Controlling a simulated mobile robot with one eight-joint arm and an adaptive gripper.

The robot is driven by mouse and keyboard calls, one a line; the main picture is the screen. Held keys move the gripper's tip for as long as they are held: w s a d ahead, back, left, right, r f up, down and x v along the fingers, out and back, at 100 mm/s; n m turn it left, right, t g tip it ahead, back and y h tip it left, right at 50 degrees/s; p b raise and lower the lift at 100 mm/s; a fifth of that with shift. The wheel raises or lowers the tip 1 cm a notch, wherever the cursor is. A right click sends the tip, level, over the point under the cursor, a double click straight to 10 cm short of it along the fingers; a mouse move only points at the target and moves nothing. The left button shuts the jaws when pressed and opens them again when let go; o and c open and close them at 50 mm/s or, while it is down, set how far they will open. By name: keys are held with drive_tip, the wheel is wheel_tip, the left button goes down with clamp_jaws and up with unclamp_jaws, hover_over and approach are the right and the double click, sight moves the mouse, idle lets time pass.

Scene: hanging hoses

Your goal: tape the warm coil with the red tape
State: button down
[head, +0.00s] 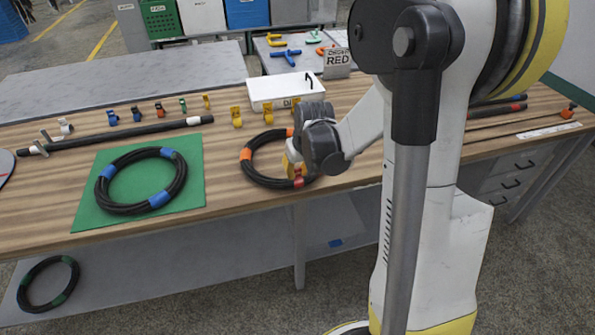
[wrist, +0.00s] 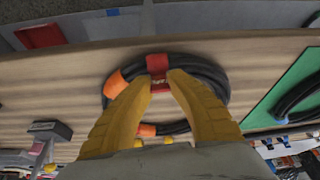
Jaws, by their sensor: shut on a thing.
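The warm coil (head: 248,170) is a black hose coil with orange bands, lying on the wooden bench. It also shows in the wrist view (wrist: 217,80), with orange bands at its left and near sides. My gripper (head: 296,172) is down at the coil's near right edge in the head view. In the wrist view, its yellow fingers (wrist: 160,84) are shut on the red tape (wrist: 157,64), which sits at the coil's far edge. The red tape also shows beside the fingers in the head view (head: 299,183). I cannot tell whether it wraps fully around the hose.
A coil with blue bands (head: 111,202) lies on a green mat (head: 190,195) to the left. A white bin (head: 285,89), a sign reading RED (head: 338,58) and several small coloured clips (head: 137,114) stand behind. A green-banded coil (head: 29,299) lies on the lower shelf.

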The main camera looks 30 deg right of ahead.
drive_tip(key=c, duration=1.3)
unclamp_jaws()
drive_tip(key=d+v, duration=0.1)
drive_tip(key=v, duration=1.1)
drive_tip(key=s+a+r+t, duration=0.1)
drive_tip(key=s+a, duration=0.3)
drive_tip(key=a, duration=0.1)
drive_tip(key=s+a+r+n+t, duration=0.1)
drive_tip(key=s+a, duration=0.4)
drive_tip(key=s+a+r+t, duration=0.1)
drive_tip(key=s+a, duration=0.3)
drive_tip(key=a, duration=0.2)
drive_tip(key=shift+s+r+n+y, duration=0.1)
drive_tip(key=shift+s+n+y, duration=0.2)
drive_tip(key=shift+n, duration=0.1)
